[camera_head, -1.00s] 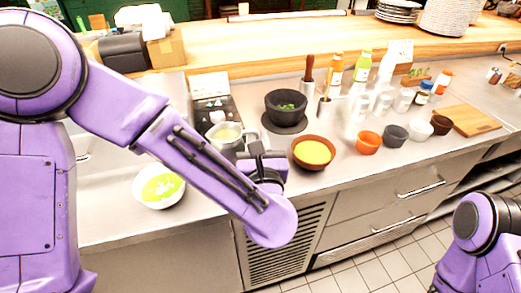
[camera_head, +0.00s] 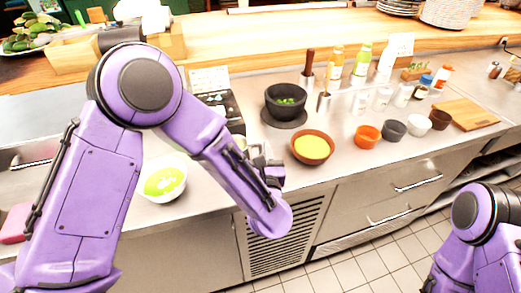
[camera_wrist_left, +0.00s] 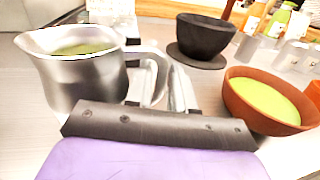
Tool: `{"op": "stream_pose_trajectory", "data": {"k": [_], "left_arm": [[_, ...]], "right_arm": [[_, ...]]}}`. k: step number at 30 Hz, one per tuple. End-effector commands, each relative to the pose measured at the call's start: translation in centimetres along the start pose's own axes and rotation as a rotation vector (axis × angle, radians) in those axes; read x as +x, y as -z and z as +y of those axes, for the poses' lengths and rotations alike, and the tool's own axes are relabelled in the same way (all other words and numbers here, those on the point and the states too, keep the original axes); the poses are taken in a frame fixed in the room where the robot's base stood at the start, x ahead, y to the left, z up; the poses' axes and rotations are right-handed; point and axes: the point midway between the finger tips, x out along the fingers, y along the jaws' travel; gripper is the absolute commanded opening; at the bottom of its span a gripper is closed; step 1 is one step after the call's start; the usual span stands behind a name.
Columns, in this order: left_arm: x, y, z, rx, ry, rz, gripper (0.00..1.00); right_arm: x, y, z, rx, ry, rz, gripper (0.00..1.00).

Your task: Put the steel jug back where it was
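The steel jug (camera_wrist_left: 85,75) stands roughly upright at the left of the left wrist view, with green liquid inside and its handle toward my gripper. In the head view my left arm hides most of the jug. My left gripper (camera_head: 268,167) is at the jug's handle; in the left wrist view its fingers (camera_wrist_left: 160,90) are on either side of the handle. Whether they press on it, I cannot tell. Whether the jug's base touches the counter is hidden. My right arm shows at the lower right, but its gripper is out of view.
A white bowl of green soup (camera_head: 165,184) is left of the arm. A brown bowl (camera_head: 312,148) sits just right of my gripper, with a dark mortar (camera_head: 286,101) behind it. Small bowls, bottles and a cutting board (camera_head: 464,115) stand further right. A hob (camera_head: 217,101) is behind my arm.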

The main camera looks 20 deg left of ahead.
Motion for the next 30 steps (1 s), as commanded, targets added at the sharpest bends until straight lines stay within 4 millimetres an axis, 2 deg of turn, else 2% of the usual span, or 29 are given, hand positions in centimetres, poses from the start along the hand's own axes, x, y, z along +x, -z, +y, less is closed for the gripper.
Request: {"op": "stream_pose_trajectory", "data": {"k": [12,14,24,30], "left_arm": [[-0.2,-0.6,0.0,0.001,0.001,0.001,0.41],[-1.2,-0.1,-0.1,0.001,0.002,0.002,0.41],[-9.7,-0.1,0.0,0.001,0.003,-0.001,0.41],[-11.9,-0.3,0.0,0.0,0.0,0.0,0.41]], "right_arm": [[-0.6,0.3,0.1,0.0,0.0,0.0,0.43],[0.1,0.0,0.0,0.0,0.0,0.001,0.43],[2.0,-0.8,-0.2,0.0,0.0,0.0,0.43],[2.3,-0.9,-0.2,0.0,0.0,0.0,0.43]]}}
